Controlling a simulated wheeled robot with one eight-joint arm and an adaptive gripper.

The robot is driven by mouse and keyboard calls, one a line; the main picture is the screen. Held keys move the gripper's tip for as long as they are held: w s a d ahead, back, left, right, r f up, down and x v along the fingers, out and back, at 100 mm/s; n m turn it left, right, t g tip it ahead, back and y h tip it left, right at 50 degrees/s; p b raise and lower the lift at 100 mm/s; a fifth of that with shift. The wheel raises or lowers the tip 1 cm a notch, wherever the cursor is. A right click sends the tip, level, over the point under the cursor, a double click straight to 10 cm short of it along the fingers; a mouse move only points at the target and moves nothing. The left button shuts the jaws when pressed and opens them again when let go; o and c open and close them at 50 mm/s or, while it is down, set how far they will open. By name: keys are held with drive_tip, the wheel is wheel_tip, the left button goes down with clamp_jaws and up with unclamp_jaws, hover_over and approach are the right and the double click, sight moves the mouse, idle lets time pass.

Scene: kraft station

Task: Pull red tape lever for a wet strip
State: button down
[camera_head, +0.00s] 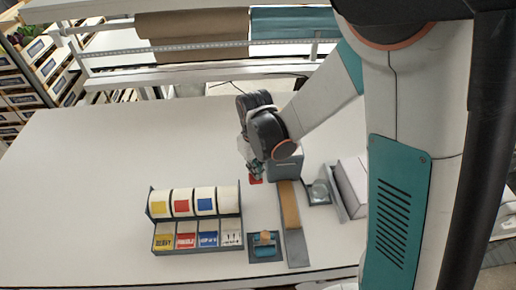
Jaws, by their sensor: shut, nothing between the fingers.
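The red tape lever (256,181) shows as a small red patch on the left side of the grey tape dispenser (286,168). A brown paper tape strip (289,205) lies on the grey track in front of the dispenser. My gripper (254,172) is shut just above the red patch, to the left of the dispenser. I cannot tell whether its fingers touch the lever. The gripper and wrist hide much of the lever and the back of the dispenser.
A label rack (195,222) with several rolls stands front left. A blue-handled tool sits on a dark tray (251,255). The table's left side (80,190) is clear. Brown and teal rolls hang behind.

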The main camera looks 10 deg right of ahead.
wheel_tip(320, 180, up, 12)
drive_tip(key=p, duration=0.7)
idle(0.4)
drive_tip(key=shift+d, duration=0.1)
idle(0.4)
drive_tip(key=s+d+m+t+b, duration=0.3)
drive_tip(key=d+b, duration=0.5)
drive_tip(key=b, duration=0.3)
drive_tip(key=s+d+f+m+t+b, duration=0.2)
drive_tip(key=s+d+f+t+b, duration=0.2)
drive_tip(key=s+b, duration=0.6)
wheel_tip(320, 180, down, 4)
drive_tip(key=d+b, duration=0.2)
drive_tip(key=b, duration=0.1)
drive_tip(key=shift+r+m, duration=0.15)
drive_tip(key=shift+m, duration=0.15)
